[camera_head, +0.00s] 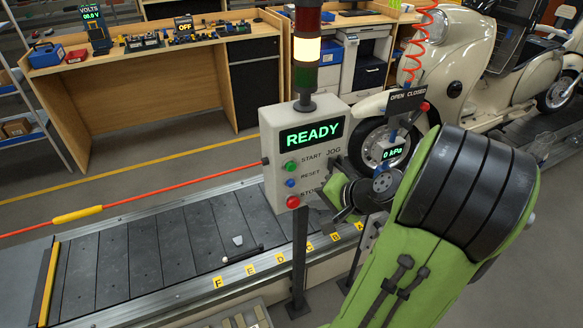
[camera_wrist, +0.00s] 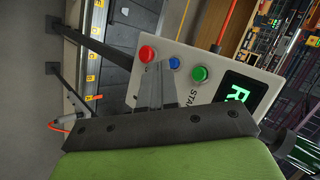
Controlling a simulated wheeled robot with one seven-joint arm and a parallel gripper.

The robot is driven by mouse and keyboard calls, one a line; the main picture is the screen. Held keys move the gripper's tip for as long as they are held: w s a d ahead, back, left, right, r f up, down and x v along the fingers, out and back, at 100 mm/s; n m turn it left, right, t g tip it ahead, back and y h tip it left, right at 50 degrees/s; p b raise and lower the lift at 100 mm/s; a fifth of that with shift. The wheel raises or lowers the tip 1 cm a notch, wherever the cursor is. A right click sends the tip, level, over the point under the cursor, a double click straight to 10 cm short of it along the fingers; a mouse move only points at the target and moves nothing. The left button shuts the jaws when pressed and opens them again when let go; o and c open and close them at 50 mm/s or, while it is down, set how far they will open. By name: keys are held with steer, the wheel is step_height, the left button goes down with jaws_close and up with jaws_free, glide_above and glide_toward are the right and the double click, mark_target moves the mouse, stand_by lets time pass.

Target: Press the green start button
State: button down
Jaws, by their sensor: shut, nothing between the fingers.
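The green start button (camera_head: 291,166) is the top one in a column on the grey control box (camera_head: 270,128), beside the label START. In the wrist view, the green button (camera_wrist: 199,73) is the rightmost of three, nearest the display. My gripper (camera_head: 328,190) is at the right side of the box, low beside the buttons and partly hidden by its own wrist. In the wrist view my gripper (camera_wrist: 160,68) is shut and empty. Its grey fingers point between the red and blue buttons, left of the green one. Contact with the panel cannot be told.
The blue reset button (camera_head: 291,183) and red stop button (camera_head: 292,202) sit below the green one. The display (camera_head: 311,133) reads READY, and the stack light (camera_head: 307,48) glows amber. A slat conveyor (camera_head: 140,255) and red pull cord (camera_head: 170,187) run left of the box.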

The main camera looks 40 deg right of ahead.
mark_target(291, 167)
steer(key=shift+d, duration=0.1)
steer(key=w+d, duration=0.2)
steer(key=w, duration=0.6)
steer(key=shift+w+d, duration=0.2)
steer(key=shift+d, duration=0.05)
stand_by(1.8)
steer(key=shift+w+d, duration=0.1)
steer(key=shift+w, duration=0.3)
